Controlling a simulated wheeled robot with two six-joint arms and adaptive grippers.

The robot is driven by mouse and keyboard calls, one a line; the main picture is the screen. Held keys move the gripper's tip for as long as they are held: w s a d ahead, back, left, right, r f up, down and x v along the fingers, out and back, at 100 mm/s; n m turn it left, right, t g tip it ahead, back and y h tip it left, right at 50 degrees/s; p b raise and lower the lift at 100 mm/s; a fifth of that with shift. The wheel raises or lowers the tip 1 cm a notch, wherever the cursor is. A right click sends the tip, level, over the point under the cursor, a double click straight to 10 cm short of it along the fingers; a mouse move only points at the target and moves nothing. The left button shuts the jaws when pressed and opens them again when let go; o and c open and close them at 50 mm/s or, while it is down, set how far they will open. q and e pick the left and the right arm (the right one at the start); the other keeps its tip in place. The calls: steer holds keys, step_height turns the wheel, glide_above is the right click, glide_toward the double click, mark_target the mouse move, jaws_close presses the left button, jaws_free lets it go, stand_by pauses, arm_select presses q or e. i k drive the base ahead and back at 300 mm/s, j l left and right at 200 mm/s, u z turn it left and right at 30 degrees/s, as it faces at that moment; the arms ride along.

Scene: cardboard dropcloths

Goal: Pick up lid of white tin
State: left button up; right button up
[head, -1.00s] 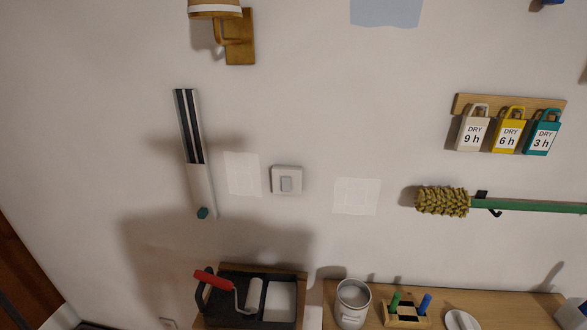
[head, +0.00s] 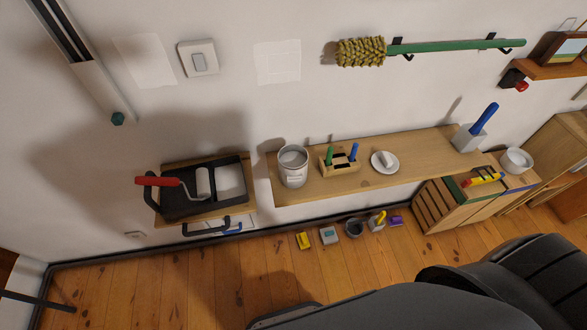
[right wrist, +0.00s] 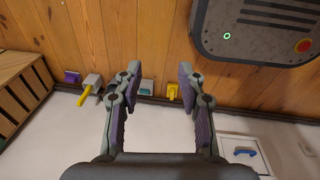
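A white tin (head: 293,170) stands upright at the left end of the wooden wall shelf in the head view. Its round top looks greyish inside a pale rim; I cannot tell whether it is open or covered. A flat round white piece with a raised grip, which looks like a lid (head: 378,168), lies on the same shelf, right of the pen block. My right gripper (right wrist: 159,72) is open and empty in the right wrist view, above the floor near the wall. The tin and the lid-like piece are not in that view. My left gripper is not in view.
A wooden block with green and blue handles (head: 340,167) stands between tin and lid-like piece. A paint tray with a red roller (head: 202,190) is left of the shelf (head: 420,160). Several small items lie along the skirting. A slatted crate (head: 450,205) stands right. Floor in front is mostly clear.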

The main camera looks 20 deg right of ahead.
mark_target(385, 163)
steer(key=z, duration=1.4)
